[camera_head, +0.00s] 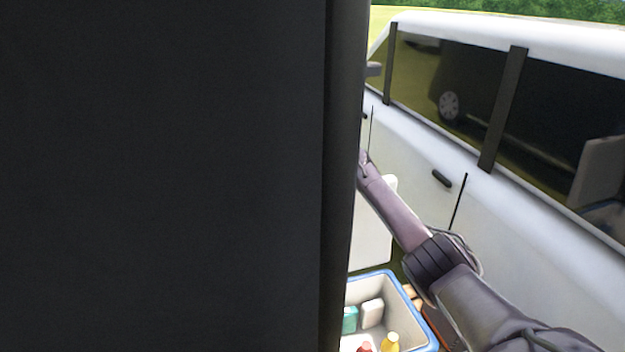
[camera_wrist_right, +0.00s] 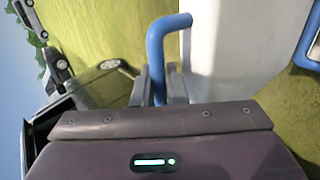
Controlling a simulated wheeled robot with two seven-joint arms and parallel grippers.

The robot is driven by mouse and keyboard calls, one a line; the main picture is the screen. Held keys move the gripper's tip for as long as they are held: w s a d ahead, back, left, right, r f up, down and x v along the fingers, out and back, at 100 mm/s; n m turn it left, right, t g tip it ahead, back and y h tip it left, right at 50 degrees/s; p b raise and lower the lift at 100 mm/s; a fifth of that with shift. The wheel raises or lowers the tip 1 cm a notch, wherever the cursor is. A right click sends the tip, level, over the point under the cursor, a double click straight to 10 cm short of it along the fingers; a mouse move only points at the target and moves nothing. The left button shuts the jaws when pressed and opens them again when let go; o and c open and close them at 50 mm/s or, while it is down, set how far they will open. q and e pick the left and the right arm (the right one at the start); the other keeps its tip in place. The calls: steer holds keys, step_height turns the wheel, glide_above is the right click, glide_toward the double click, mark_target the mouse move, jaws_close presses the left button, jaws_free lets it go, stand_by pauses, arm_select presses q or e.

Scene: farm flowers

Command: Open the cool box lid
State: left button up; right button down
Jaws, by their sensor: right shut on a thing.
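The cool box (camera_head: 398,292) stands low in the head view, with a blue rim and pale inner walls. Its inside is exposed and holds a yellow bottle (camera_head: 389,342), a teal item (camera_head: 349,319) and a white item (camera_head: 372,313). The white lid (camera_head: 374,232) stands up behind the box, partly hidden by my right arm and a dark panel. In the right wrist view, my right gripper (camera_wrist_right: 158,88) is shut on the blue handle (camera_wrist_right: 156,50) beside the white lid (camera_wrist_right: 235,50). My left gripper is not in view.
A large dark panel (camera_head: 165,180) blocks the left half of the head view. A white vehicle (camera_head: 510,225) with dark windows stands close behind and right of the box. Grass (camera_wrist_right: 110,30) shows in the wrist view.

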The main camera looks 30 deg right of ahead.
stand_by(0.3)
steer(key=c, duration=1.8)
jaws_free()
steer(key=shift+b+v, duration=0.5)
steer(key=shift+v, duration=3.45)
steer(key=shift+f, duration=0.1)
